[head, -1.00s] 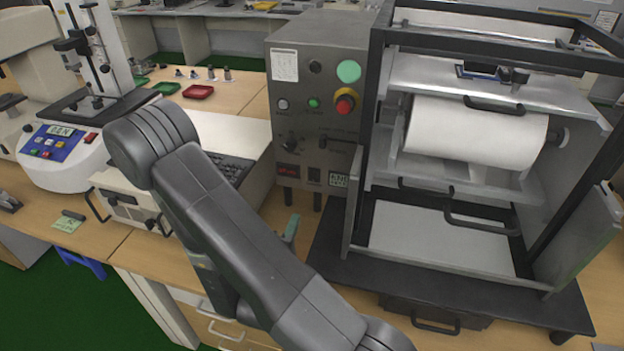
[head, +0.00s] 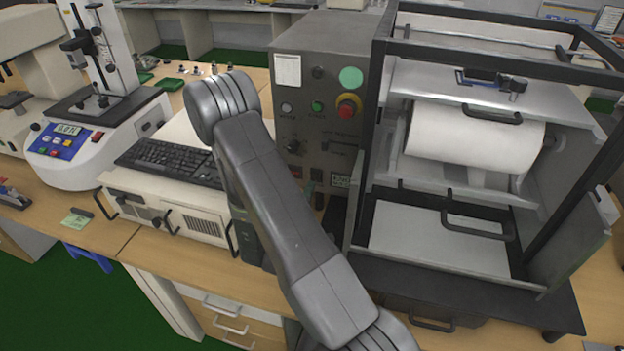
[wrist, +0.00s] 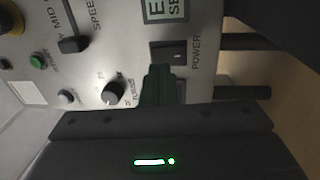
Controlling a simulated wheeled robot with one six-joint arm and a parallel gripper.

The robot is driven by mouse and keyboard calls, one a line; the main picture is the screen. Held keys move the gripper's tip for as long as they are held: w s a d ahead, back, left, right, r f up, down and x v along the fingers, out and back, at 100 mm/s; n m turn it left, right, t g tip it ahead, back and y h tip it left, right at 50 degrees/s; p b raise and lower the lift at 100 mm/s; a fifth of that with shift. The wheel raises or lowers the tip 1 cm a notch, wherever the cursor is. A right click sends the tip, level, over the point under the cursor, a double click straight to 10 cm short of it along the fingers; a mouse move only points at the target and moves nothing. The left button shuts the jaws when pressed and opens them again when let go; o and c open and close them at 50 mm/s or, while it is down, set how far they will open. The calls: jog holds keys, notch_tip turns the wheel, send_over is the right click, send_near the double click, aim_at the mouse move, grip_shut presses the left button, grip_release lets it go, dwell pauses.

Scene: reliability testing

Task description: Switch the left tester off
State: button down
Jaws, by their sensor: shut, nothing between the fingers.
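The grey control box (head: 320,60) stands beside a black-framed tester (head: 378,130) holding a white roll. Its panel has a green button, a red knob on a yellow collar, and small dials. In the wrist view the panel is turned sideways, with a black rocker switch (wrist: 168,52) beside the word POWER. My gripper (wrist: 158,70) is shut and empty, its dark green fingertips right at the switch's edge. I cannot tell whether they touch it. A white tester (head: 75,150) with a blue panel and lit display stands at the far left.
A cream unit (head: 195,200) with a black keyboard (head: 165,160) on top stands left of the control box, close to my arm. Wooden drawers (head: 235,325) are below the bench. A green note (head: 77,219) lies at the bench's front left.

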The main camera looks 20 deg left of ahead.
aim_at(315, 174)
jog(key=shift+w+a+r+p, duration=0.1)
jog(key=shift+w+p, duration=0.1)
jog(key=shift+w, duration=0.45)
jog(key=shift+w+r+p, duration=0.1)
jog(key=shift+w+p, duration=0.05)
jog(key=shift+w, duration=0.6)
jog(key=shift+w+f+b, duration=0.1)
jog(key=shift+w+b, duration=0.05)
jog(key=shift+b, duration=0.2)
jog(key=shift+r, duration=0.2)
